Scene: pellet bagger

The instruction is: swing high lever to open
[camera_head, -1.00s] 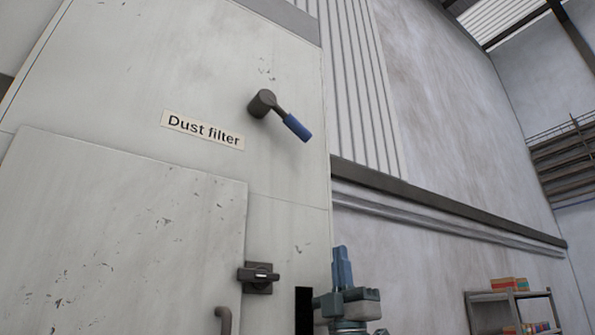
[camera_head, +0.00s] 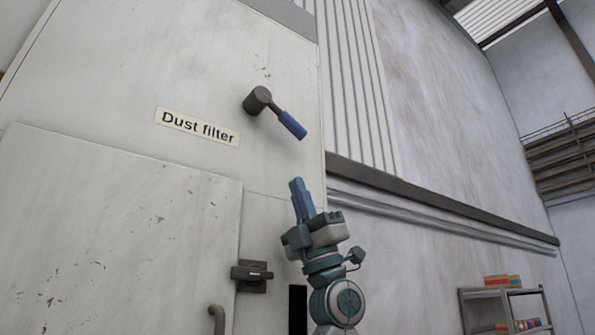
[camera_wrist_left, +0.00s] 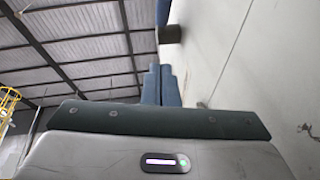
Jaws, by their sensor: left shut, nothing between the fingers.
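The high lever is on the upper part of the pale cabinet, with a dark round hub (camera_head: 258,100) and a short arm sloping down to the right to a blue grip (camera_head: 292,125). A "Dust filter" label (camera_head: 198,126) is left of it. My left gripper (camera_head: 297,184) points upward below the blue grip, apart from it, with its blue fingers shut and empty. In the left wrist view the shut fingers (camera_wrist_left: 162,84) point toward the dark hub (camera_wrist_left: 172,34) and the blue grip (camera_wrist_left: 163,12) at the top. My right gripper is not in view.
A dark rotary latch (camera_head: 252,275) and a curved door handle (camera_head: 217,318) stick out of the cabinet front, lower left of my gripper. A shelf with boxes (camera_head: 502,292) stands far off at the lower right. The space right of the lever is free.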

